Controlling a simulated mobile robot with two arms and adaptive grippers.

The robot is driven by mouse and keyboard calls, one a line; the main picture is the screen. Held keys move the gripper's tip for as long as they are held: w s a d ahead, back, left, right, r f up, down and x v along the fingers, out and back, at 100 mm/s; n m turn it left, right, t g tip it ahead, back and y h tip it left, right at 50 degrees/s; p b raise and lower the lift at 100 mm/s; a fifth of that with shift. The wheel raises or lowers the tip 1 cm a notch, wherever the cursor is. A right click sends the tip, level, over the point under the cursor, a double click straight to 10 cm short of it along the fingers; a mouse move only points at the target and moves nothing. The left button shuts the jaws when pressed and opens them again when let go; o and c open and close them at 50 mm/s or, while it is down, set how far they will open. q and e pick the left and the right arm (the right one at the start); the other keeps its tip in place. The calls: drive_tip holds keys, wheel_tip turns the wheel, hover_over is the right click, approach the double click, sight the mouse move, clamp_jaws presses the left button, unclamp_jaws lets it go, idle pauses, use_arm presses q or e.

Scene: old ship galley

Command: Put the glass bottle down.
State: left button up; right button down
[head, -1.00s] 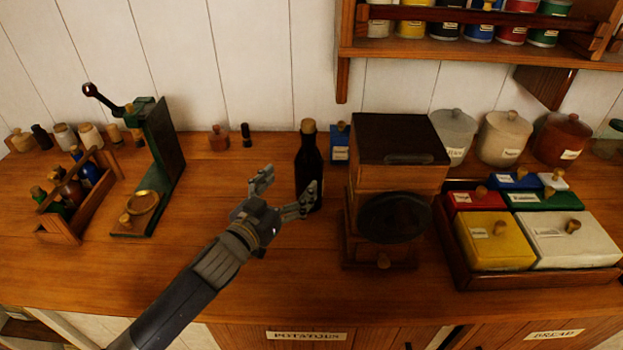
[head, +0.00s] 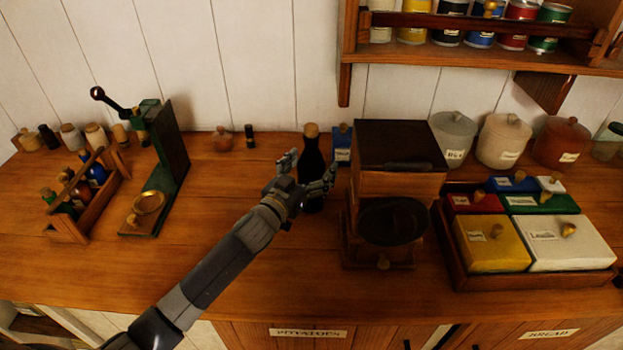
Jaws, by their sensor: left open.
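The dark glass bottle (head: 312,160) with a cork stopper stands upright on the wooden counter, just left of the wooden grinder. My left gripper (head: 307,172) reaches in from the lower left and is open at the bottle. One finger is to the left of the bottle and the other overlaps its right side in the picture. Part of the bottle's lower body is hidden behind the gripper. I cannot tell whether the fingers touch the glass. My right gripper is not in view.
The wooden grinder (head: 398,185) stands close right of the bottle, with a blue tin (head: 342,146) behind. A tray of coloured boxes (head: 460,270) is farther right. A green press (head: 172,145) and bottle carrier (head: 95,205) stand left. The counter's front middle is clear.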

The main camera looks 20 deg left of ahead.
use_arm(q)
drive_tip(key=c, duration=1.6)
drive_tip(key=shift+r, duration=0.2)
drive_tip(key=shift+c, duration=1.2)
